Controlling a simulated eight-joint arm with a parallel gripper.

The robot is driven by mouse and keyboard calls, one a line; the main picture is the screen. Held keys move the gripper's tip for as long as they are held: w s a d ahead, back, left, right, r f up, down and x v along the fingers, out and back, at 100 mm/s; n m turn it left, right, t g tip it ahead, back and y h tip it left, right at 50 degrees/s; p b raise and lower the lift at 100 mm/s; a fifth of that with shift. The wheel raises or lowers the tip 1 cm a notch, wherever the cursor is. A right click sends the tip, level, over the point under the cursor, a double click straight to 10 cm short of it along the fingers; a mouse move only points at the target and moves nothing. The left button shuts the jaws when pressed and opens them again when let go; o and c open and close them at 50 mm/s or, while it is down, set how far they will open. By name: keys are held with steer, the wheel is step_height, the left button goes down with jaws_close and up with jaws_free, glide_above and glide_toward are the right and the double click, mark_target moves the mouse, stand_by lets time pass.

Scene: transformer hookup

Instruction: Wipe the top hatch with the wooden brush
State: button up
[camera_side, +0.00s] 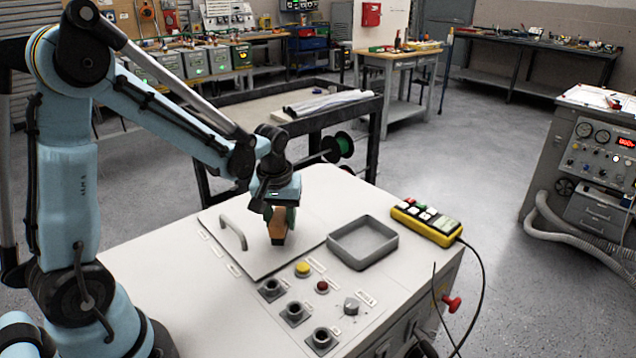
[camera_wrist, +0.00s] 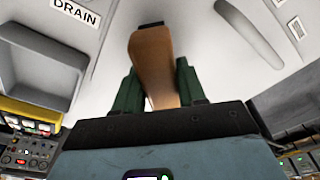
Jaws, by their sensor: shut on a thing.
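The wooden brush (camera_side: 278,222) is held with its dark bristle end down over the top hatch. In the wrist view the brush (camera_wrist: 154,62) shows as a brown block between two green fingers. My gripper (camera_side: 281,212) is shut on it; the fingers (camera_wrist: 160,88) grip it on both sides. The top hatch (camera_side: 268,262) is a flat pale square plate on the cabinet top, with a curved handle (camera_side: 233,232) to the left of the brush. The bristle end looks at or very near the hatch surface; I cannot tell whether they touch.
An empty grey tray (camera_side: 363,262) lies right of the hatch. A yellow button box (camera_side: 427,222) with a cable stands beyond it. Buttons and dark sockets (camera_side: 321,340) line the cabinet's front part. A dark cart (camera_side: 300,118) stands behind.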

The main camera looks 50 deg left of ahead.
steer(key=shift+r, duration=3.2)
